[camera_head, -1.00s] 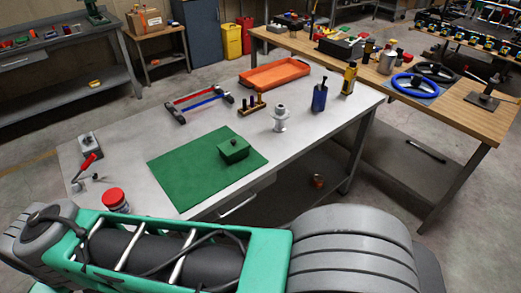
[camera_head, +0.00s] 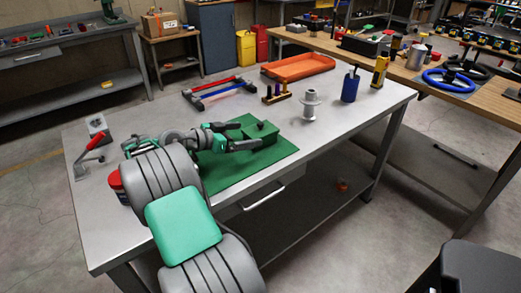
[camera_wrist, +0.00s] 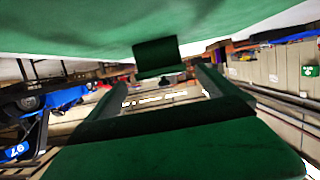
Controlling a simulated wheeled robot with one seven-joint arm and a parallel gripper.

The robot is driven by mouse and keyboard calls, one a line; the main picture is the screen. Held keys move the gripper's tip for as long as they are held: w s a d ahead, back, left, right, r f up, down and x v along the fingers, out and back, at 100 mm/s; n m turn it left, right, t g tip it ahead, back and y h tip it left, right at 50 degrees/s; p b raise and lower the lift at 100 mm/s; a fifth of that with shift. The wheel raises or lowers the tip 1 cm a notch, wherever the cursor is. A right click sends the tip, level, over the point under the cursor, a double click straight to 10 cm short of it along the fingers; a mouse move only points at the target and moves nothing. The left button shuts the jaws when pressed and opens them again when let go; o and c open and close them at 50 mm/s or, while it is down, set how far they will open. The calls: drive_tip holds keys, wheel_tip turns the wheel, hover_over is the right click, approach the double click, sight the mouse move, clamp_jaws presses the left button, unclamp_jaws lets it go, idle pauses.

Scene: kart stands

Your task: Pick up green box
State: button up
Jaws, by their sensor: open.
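The green box (camera_head: 262,132), with a small dark knob on its lid, sits upright on the green mat (camera_head: 222,176) on the grey workbench. My gripper (camera_head: 244,136) is open, low over the mat, reaching from the left towards the box. Its fingers overlap the box's left part in the head view; I cannot tell whether they touch it. In the wrist view the scene is upside down: the mat (camera_wrist: 80,28) fills the top and the box (camera_wrist: 155,52) appears below it, knob downward. Dark green parts of my gripper fill the bottom.
An orange tray (camera_head: 298,67), a grey spool (camera_head: 310,104), a small peg block (camera_head: 275,95) and a blue container (camera_head: 350,86) stand behind the box. A red-handled clamp (camera_head: 91,150) and red-lidded jar (camera_head: 117,184) are left. The bench right of the mat is clear.

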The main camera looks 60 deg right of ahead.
sight(255, 131)
drive_tip(key=x, duration=0.7)
drive_tip(key=shift+s+d+r+p, duration=0.1)
drive_tip(key=shift+d+r+p, duration=0.05)
drive_tip(key=shift+d+p, duration=0.15)
drive_tip(key=shift+a, duration=0.1)
drive_tip(key=shift+c, duration=0.5)
drive_tip(key=c, duration=1.4)
drive_tip(key=shift+c, duration=0.2)
